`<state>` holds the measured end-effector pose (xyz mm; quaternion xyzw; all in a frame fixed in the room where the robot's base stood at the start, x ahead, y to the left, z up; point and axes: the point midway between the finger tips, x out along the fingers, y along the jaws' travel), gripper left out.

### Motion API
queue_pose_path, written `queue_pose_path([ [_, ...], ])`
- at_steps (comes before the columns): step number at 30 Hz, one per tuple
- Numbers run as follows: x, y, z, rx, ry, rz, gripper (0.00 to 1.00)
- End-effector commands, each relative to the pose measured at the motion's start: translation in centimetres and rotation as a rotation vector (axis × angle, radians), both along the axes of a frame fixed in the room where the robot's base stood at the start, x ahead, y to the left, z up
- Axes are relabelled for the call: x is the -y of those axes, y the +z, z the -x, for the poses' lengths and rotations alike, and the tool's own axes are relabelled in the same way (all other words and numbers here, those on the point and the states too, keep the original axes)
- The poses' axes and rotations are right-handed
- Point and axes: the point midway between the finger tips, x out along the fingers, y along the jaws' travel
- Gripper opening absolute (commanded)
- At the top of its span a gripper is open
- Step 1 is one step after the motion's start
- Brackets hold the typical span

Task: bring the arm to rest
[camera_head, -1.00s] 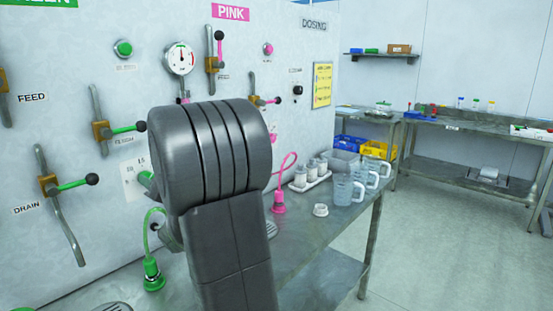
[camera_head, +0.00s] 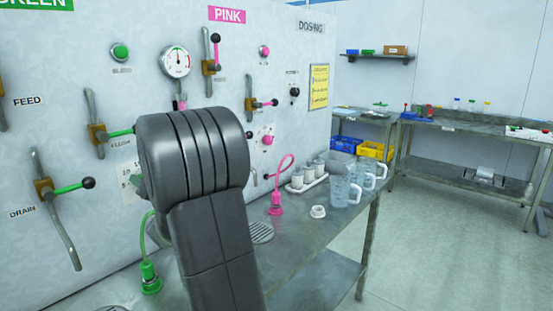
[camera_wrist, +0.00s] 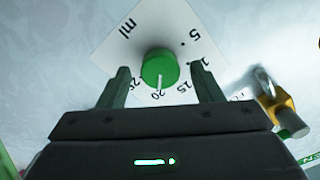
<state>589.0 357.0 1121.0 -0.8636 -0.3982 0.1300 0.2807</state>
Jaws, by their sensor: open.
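My gripper (camera_wrist: 165,88) shows in the wrist view with its two fingers apart. A green dosing knob (camera_wrist: 159,69) on a white dial plate marked in ml (camera_wrist: 185,38) appears between and beyond the fingers; I cannot tell whether they touch it. In the head view my dark grey arm stands in front of the panel and hides the gripper and the green knob. Part of the white dial plate (camera_head: 127,180) shows left of the arm.
The panel (camera_head: 300,60) carries levers, a gauge (camera_head: 175,62) and a pink knob (camera_head: 267,140). The bench (camera_head: 320,235) holds a green connector (camera_head: 150,277), a pink connector (camera_head: 276,203), a white cap (camera_head: 318,211) and clear jugs (camera_head: 340,190). Open floor lies at the right.

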Motion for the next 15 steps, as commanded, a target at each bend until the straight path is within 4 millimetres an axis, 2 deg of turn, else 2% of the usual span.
queue_pose_path([
  [15,7.5,0.0,6.2,0.002,-0.003,0.000,0.59],
])
